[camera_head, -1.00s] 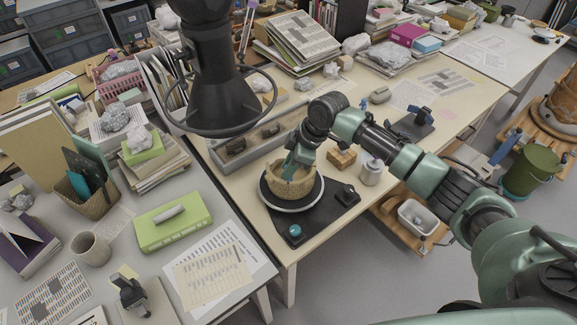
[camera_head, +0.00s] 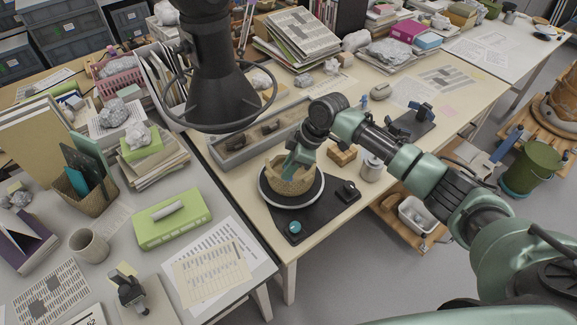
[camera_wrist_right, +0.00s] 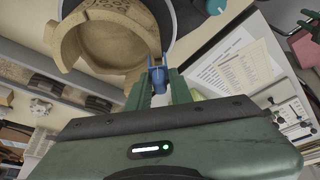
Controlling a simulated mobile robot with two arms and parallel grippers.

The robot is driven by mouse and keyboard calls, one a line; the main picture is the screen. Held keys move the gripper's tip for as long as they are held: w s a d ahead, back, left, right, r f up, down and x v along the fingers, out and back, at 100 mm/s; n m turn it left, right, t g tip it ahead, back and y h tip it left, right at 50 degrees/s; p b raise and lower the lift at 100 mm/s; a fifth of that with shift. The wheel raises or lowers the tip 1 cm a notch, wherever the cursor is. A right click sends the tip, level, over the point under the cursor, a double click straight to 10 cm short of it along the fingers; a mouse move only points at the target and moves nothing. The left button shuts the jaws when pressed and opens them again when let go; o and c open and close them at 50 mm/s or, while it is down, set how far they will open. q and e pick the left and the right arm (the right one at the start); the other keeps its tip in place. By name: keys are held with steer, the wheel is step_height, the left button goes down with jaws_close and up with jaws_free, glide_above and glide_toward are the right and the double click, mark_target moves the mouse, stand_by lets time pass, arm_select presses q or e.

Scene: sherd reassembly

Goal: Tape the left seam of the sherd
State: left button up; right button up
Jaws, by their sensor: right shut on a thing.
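A tan broken pot (camera_head: 287,181) stands on a round turntable (camera_head: 318,196) with a pale rim, on a black base. In the right wrist view the pot (camera_wrist_right: 85,40) shows a stepped, broken rim and its hollow inside. My right gripper (camera_head: 296,158) is at the pot's rim in the head view, hiding part of it. In the right wrist view my right gripper (camera_wrist_right: 158,82) is shut on a small blue piece (camera_wrist_right: 158,74), close beside the pot wall. Whether the piece touches the wall, and where the left seam runs, I cannot tell. My left gripper is not in view.
A grey tray (camera_head: 262,134) with dark pieces lies behind the pot. A wooden block (camera_head: 342,154) and a metal can (camera_head: 371,168) stand to its right. A blue-and-black device (camera_head: 420,116) stands farther right. A dark lamp (camera_head: 222,95) hangs at upper left.

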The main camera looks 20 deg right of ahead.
stand_by(0.6)
steer(key=shift+f, duration=1.45)
stand_by(1.7)
stand_by(0.4)
steer(key=o, duration=0.9)
steer(key=b+v, duration=0.2)
steer(key=v, duration=0.4)
steer(key=shift+d+r, duration=0.1)
steer(key=shift+r, duration=0.1)
steer(key=shift+s+d+r, duration=0.15)
steer(key=shift+d+r, duration=0.05)
steer(key=shift+r, duration=0.45)
steer(key=shift+f, duration=0.1)
